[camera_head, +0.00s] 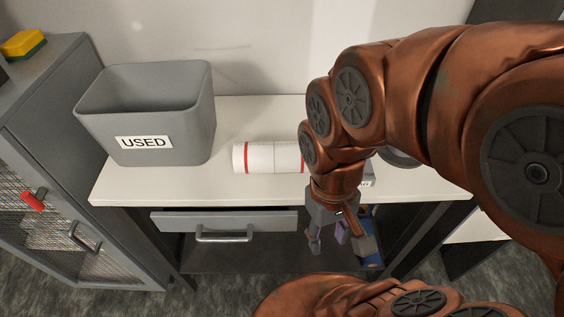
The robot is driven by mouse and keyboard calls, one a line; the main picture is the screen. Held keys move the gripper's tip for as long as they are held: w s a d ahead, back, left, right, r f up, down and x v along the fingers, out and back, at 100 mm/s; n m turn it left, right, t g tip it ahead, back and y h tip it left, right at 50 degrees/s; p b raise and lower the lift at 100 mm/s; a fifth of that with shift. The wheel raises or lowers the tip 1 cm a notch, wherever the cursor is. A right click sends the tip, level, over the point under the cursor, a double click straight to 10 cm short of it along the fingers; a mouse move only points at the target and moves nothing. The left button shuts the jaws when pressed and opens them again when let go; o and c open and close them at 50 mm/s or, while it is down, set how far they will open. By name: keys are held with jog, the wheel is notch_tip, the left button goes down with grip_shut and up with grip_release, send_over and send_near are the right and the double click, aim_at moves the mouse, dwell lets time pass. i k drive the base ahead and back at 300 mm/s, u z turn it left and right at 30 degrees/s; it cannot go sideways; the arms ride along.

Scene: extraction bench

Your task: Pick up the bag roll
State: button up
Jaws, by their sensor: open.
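The bag roll (270,157) is a white cylinder with red bands. It lies on its side on the white bench top (228,183), right of the grey bin. Its right end is hidden behind my arm. My gripper (340,249) is open and points down in front of the bench's front edge, to the right of the roll and nearer the camera. Nothing shows held between its fingers, and it is apart from the roll.
A grey bin labelled USED (150,110) stands on the bench's left. A drawer (225,222) with a metal handle sits under the bench top. A grey mesh-door cabinet (75,215) stands at left, with a yellow and green sponge (23,44) on top. Blue and purple items show below, behind my gripper.

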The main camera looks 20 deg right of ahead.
aim_at(262, 157)
jog(key=z, duration=2.4)
jog(key=k, duration=1.3)
jog(key=u, duration=1.85)
jog(key=i, duration=0.5)
jog(key=u, duration=0.05)
